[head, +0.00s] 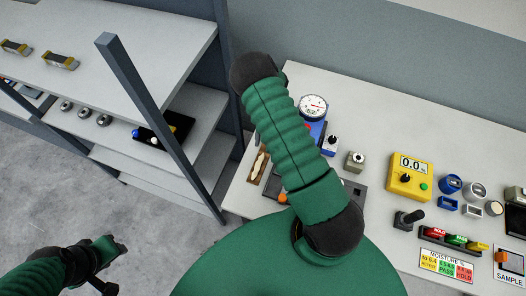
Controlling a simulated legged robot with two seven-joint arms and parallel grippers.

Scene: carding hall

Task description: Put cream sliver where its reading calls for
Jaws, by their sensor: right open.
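A cream piece, likely the cream sliver (259,162), lies in a brown holder at the table's left end, beside my right arm. A yellow meter (422,181) reads 0.0 %. A moisture card (446,265) has yellow, green and red fields; its small print is hard to read. Behind it is a dark holder with red HOLD (435,233), green PASS (457,240) and yellow labels. My right arm rises across the middle and hides its own gripper, which I cannot make out. My left gripper (104,268) is low at the left, over the floor, apart from everything; its jaws are unclear.
A shelf rack (160,50) with a dark post stands left.

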